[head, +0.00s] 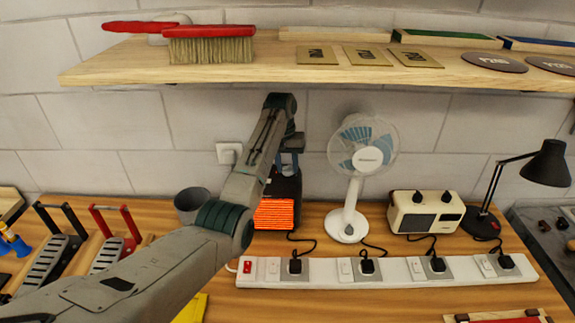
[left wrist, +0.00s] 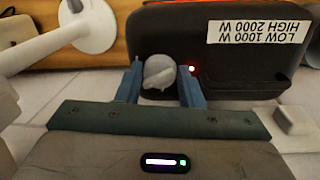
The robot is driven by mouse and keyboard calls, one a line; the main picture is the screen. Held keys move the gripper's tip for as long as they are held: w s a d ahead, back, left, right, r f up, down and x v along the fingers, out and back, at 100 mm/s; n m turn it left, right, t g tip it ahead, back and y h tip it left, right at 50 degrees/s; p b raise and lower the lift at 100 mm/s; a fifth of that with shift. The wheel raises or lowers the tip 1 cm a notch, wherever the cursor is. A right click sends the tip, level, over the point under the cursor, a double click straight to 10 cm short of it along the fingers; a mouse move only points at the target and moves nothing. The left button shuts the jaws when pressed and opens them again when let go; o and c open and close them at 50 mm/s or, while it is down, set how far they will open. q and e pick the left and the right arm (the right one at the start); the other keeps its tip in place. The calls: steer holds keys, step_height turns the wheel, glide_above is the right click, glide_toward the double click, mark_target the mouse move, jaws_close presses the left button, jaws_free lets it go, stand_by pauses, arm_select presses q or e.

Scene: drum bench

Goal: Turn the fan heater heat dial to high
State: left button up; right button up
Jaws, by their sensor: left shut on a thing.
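The fan heater (head: 273,214) is a dark box with a glowing orange front grille, standing against the back wall. My left arm reaches over it and partly hides it in the head view. In the left wrist view, the heater (left wrist: 220,75) shows its dark top with a white label, upside down, reading LOW 1000 W and HIGH 2000 W. The pale grey heat dial (left wrist: 159,73) sits between the blue fingers of my left gripper (left wrist: 160,80), which is shut on it. A small red light is lit beside the dial. My right gripper is out of view.
A white desk fan (head: 348,222) stands right of the heater, a grey cup (head: 191,203) left of it. A white power strip (head: 390,273) with several plugs runs in front. A wooden shelf (head: 250,72) overhangs the bench. A cream radio (head: 425,214) and black lamp (head: 483,222) stand farther right.

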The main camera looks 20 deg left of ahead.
arm_select(q)
steer(key=m, duration=0.5)
steer(key=shift+w+m+g, duration=0.1)
steer(key=shift+m+g, duration=0.2)
steer(key=m, duration=0.5)
steer(key=shift+w, duration=0.1)
steer(key=shift+m, duration=0.3)
steer(key=o, duration=0.7)
steer(key=shift+a, duration=0.1)
